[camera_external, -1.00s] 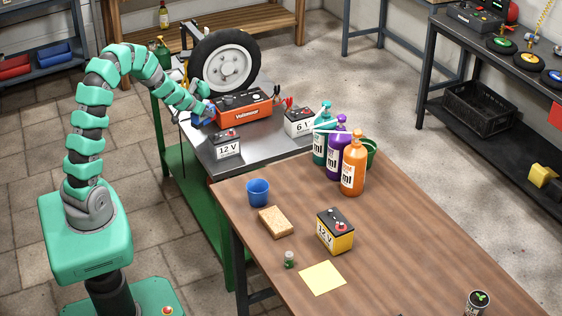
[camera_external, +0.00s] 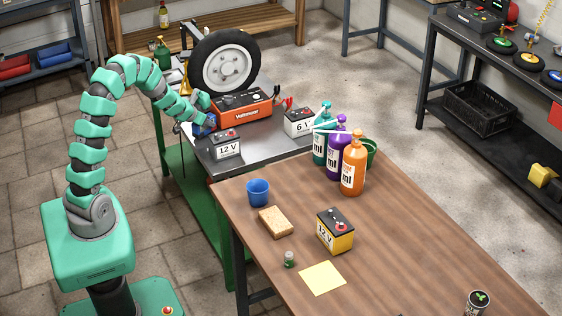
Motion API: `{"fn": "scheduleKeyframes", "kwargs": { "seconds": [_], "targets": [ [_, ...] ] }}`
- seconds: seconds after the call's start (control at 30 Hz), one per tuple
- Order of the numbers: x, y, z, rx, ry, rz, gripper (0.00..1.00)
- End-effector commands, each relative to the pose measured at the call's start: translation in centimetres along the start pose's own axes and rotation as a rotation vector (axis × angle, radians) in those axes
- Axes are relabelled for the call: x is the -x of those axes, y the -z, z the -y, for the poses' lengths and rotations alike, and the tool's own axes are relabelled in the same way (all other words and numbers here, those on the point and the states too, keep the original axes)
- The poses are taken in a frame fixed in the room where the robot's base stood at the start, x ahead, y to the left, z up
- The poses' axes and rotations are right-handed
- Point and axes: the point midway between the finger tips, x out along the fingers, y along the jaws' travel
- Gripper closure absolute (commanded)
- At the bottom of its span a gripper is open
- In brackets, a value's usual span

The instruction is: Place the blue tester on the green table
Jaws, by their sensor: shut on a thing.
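The green table (camera_external: 237,162) has a grey metal top and green legs, and stands in the middle of the view. My gripper (camera_external: 207,119) is at the left edge of its top, pointing down to the right. It is shut on the blue tester (camera_external: 203,130), which is small and partly hidden by my fingers. The tester is at the table's left edge, just left of the white 12 V battery (camera_external: 225,146). I cannot tell whether it touches the top.
An orange voltmeter (camera_external: 243,112), a wheel (camera_external: 226,62) and a 6 V battery (camera_external: 299,122) crowd the green table. A brown wooden table (camera_external: 400,245) in front carries a blue cup (camera_external: 257,192), a sponge (camera_external: 275,221), a yellow battery (camera_external: 335,232) and several bottles.

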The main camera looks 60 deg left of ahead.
Motion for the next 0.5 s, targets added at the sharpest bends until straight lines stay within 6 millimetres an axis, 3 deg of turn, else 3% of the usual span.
{"fn": "scheduleKeyframes", "kwargs": {
  "seconds": [0.5],
  "targets": [
    [-0.62,-0.62,0.00,0.000,0.000,0.000,0.97]
  ]
}}
